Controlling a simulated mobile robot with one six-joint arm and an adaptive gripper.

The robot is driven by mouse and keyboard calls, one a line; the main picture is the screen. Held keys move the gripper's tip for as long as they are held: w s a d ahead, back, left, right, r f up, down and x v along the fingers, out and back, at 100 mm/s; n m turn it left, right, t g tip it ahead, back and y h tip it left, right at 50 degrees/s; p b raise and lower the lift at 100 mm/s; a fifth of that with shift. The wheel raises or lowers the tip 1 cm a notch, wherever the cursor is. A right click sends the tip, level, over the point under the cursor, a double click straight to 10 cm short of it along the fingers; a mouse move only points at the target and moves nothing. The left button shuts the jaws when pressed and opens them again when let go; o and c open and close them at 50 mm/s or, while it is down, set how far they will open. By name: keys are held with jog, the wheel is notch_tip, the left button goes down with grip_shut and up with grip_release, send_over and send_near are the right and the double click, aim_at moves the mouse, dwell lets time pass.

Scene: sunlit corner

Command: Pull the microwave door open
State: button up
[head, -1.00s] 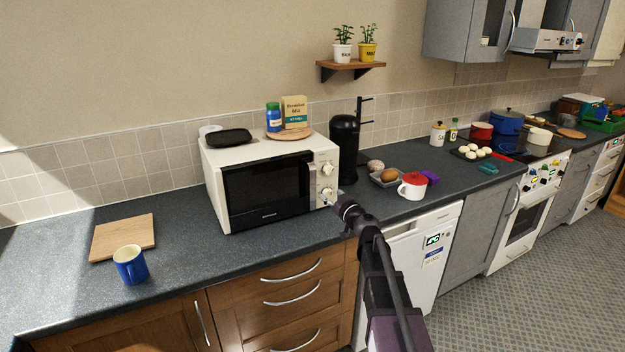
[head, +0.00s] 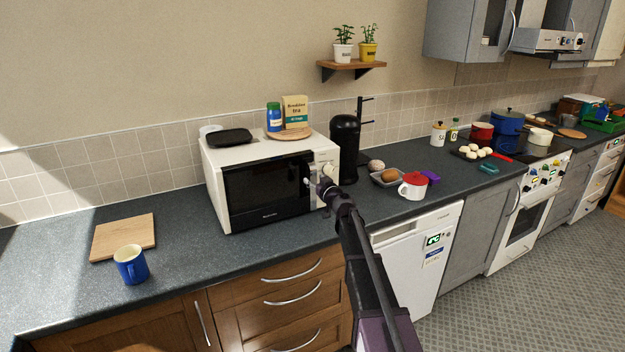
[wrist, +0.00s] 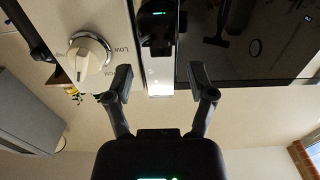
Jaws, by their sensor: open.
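The white microwave (head: 222,160) stands on the counter with its dark glass door (head: 262,190) closed. My gripper (head: 316,186) is in front of the door's right edge, by the control panel. In the wrist view, which looks upside down, my gripper (wrist: 166,88) is open with its fingers apart. A pale, shiny upright strip that looks like the door handle (wrist: 160,82) lies between the fingers in the picture; I cannot tell whether they touch it. The dark door glass (wrist: 240,40) is to its right and a control knob (wrist: 88,54) to its left.
A black pan (head: 229,137), a blue jar (head: 273,117) and a tea box (head: 295,110) sit on the microwave. A black coffee machine (head: 344,145) stands close on its right. A cutting board (head: 122,236) and blue mug (head: 130,264) are left. Counter before the door is clear.

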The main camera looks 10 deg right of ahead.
jog(key=shift+x, duration=0.8)
grip_shut()
jog(key=shift+s+d, duration=0.1)
jog(key=shift+s, duration=0.05)
